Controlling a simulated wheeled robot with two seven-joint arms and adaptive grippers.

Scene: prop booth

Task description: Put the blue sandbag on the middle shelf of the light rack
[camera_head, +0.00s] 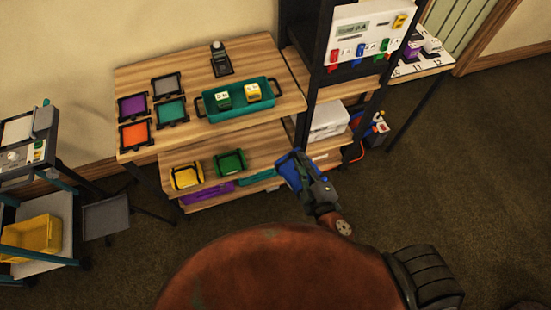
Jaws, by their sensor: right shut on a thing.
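The blue sandbag (287,171) is held in my right gripper (306,176), which is shut on it. The gripper and bag are just right of the right end of the light wooden unit (195,60), in front of the dark-framed rack (315,75). A yellow bag (187,177) and a green bag (231,163) lie on the unit's shelf below its top. A purple item (208,192) and a teal item (258,178) show partly on a lower level. I cannot tell whether the blue bag touches the shelf edge. My left gripper is not in view.
The unit's top holds a teal tray (210,110) with two blocks, several coloured frames and a dark device (219,60). A white box (328,120) sits low in the dark-framed rack. A cart with a yellow bin (32,236) stands left. Floor at right is clear.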

